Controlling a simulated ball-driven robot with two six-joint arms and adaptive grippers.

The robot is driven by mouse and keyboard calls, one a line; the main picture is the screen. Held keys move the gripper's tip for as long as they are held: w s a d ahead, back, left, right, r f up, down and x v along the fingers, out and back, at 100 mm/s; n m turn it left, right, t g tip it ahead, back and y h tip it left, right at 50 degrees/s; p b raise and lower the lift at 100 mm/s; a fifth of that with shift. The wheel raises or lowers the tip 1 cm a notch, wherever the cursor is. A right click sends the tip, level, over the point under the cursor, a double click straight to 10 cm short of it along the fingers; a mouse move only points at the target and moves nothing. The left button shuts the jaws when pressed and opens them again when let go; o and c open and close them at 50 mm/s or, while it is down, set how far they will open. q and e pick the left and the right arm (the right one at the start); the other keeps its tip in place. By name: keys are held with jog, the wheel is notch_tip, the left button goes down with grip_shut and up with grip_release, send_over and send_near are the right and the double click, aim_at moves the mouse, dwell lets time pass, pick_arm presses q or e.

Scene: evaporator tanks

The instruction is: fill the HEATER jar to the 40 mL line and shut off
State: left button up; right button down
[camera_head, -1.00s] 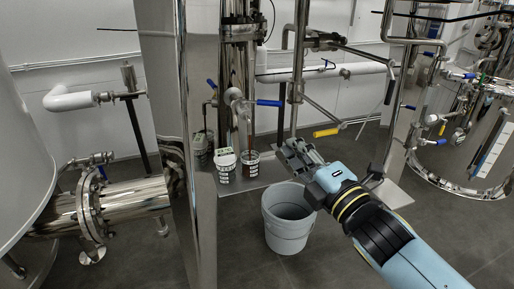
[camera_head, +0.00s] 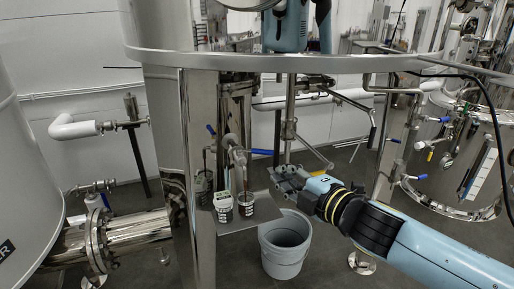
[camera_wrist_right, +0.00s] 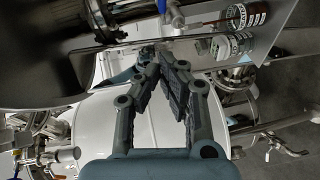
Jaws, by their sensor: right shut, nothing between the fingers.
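Two small jars with dark markings stand side by side on a metal shelf (camera_head: 238,222). The left jar (camera_head: 223,207) has a white top. The right jar (camera_head: 245,204) stands under a bent steel pipe and looks dark reddish inside. I cannot read which is HEATER or the level against its lines. A blue-handled valve (camera_head: 262,151) sits on the pipework above the right jar. My right gripper (camera_head: 274,173) is shut and empty, right of the jars and below the blue handle. In the right wrist view its fingertips (camera_wrist_right: 161,58) are together; both jars (camera_wrist_right: 235,16) show at upper right. My left gripper is out of view.
A grey bucket (camera_head: 285,246) stands on the floor below my right gripper. A polished steel column (camera_head: 199,170) rises just left of the jars. A steel strut (camera_head: 311,150) and upright pipes stand close to the gripper. The front floor is open.

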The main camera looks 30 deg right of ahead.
aim_at(256, 151)
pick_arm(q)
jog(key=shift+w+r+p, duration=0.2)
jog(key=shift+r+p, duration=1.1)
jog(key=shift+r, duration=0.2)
pick_arm(e)
jog(key=w+d+f, duration=0.2)
jog(key=w, duration=1)
jog(key=shift+d, duration=0.35)
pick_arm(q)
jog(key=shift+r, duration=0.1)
pick_arm(e)
jog(key=shift+d+y, duration=0.2)
jog(key=shift+y, duration=0.1)
